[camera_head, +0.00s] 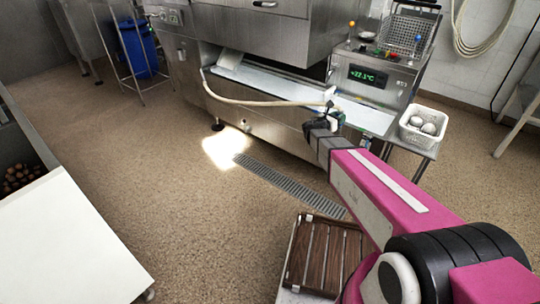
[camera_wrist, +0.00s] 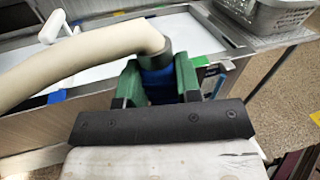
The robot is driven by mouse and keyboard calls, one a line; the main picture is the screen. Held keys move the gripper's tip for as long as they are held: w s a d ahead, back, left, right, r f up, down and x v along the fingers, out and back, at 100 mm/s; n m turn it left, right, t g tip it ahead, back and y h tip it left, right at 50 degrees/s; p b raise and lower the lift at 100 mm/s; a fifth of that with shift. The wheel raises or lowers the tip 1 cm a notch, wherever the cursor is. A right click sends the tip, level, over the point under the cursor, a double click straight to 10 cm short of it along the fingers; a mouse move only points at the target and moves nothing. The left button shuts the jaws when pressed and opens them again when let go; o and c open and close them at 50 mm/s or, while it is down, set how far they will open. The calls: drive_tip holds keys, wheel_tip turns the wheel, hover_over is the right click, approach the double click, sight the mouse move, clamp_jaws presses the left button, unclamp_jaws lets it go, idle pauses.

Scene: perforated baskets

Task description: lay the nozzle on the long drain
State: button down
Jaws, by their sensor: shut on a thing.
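The cream hose (camera_head: 262,102) runs from the left end of the steel machine to my gripper (camera_head: 332,119). In the wrist view, the hose (camera_wrist: 85,58) ends in a dark collar, with a blue nozzle body (camera_wrist: 158,84) below it. The green fingers of my gripper (camera_wrist: 158,90) are shut on this nozzle, one on each side. The nozzle's lower part is hidden behind the dark gripper body. My gripper is at the machine's front edge, above the floor. The long drain (camera_head: 290,186) is a dark slotted grate in the floor, in front of the machine and left of my arm.
A white perforated basket (camera_head: 411,136) with round white things stands on a side table at right. A brown slatted rack (camera_head: 325,257) lies near my arm. A white-topped table (camera_head: 62,250) is at lower left. The floor around the drain is mostly clear.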

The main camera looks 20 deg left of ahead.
drive_tip(key=w+a+f+n+t+y, duration=0.1)
drive_tip(key=w+a+f+n+y, duration=0.1)
drive_tip(key=w+a+f, duration=0.5)
drive_tip(key=w+a+f+n+t+y, duration=0.1)
drive_tip(key=w+a+f+n, duration=0.15)
drive_tip(key=a+f, duration=0.9)
drive_tip(key=w+a+f+n+t+y, duration=0.1)
drive_tip(key=w+a+f+n+y, duration=0.1)
drive_tip(key=a+f, duration=0.85)
drive_tip(key=w+a+f+n+t+y, duration=0.1)
drive_tip(key=w+a+f+n+y, duration=0.15)
drive_tip(key=a+f, duration=0.75)
wheel_tip(320, 180, down, 14)
drive_tip(key=d, duration=0.2)
drive_tip(key=shift+s+d, duration=0.35)
drive_tip(key=shift+s, duration=0.05)
drive_tip(key=shift+f, duration=0.1)
drive_tip(key=c, duration=0.7)
unclamp_jaws()
drive_tip(key=shift+c, duration=0.2)
